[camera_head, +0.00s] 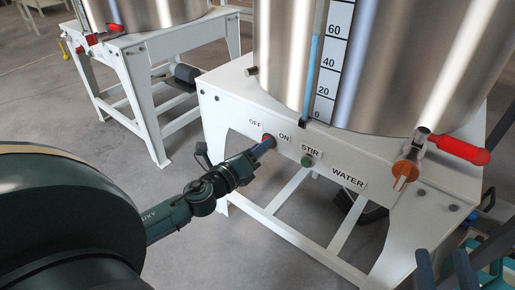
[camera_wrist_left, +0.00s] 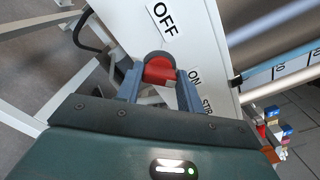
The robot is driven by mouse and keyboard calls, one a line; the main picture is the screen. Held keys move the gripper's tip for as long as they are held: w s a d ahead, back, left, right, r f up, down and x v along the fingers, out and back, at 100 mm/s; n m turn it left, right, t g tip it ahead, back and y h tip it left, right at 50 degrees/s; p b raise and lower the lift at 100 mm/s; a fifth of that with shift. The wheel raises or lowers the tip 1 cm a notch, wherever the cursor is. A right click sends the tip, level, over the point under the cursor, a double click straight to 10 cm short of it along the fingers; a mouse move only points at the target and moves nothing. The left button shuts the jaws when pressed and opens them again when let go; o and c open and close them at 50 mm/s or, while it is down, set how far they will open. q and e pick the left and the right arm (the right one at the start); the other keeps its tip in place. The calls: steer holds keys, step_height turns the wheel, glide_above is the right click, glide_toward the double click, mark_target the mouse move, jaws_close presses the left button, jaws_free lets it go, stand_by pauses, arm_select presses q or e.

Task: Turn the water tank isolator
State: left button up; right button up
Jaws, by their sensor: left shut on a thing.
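The isolator is a red knob on a dark round base, set in the white front panel between the OFF and ON labels. In the head view the knob (camera_head: 268,138) is mostly hidden by my left gripper (camera_head: 262,149). In the left wrist view the red knob (camera_wrist_left: 159,71) lies between the two blue-grey fingers of my left gripper (camera_wrist_left: 157,88), which is shut on it. My right gripper (camera_head: 445,264) shows at the lower right edge of the head view, its two blue-grey fingers apart with nothing between them. It is well away from the knob.
A steel tank (camera_head: 385,65) with a level scale stands on the white frame (camera_head: 240,110). A green STIR button (camera_head: 307,161) and a valve with a red handle (camera_head: 460,149) are to the right. Another tank stand (camera_head: 140,85) is behind left, with open floor between.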

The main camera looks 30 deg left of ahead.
arm_select(q)
steer(key=n+p, duration=1.1)
steer(key=n, duration=0.6)
steer(key=shift+f+n, duration=0.15)
steer(key=shift+n, duration=0.15)
arm_select(e)
steer(key=d+g+h, duration=0.1)
steer(key=g+h, duration=0.1)
steer(key=d+g+h, duration=0.1)
steer(key=h, duration=0.1)
steer(key=shift+s+d+f+m, duration=0.15)
steer(key=shift+d+f+m, duration=0.15)
steer(key=shift+m, duration=0.1)
arm_select(q)
steer(key=shift+f, duration=0.1)
arm_select(e)
steer(key=shift+f, duration=0.1)
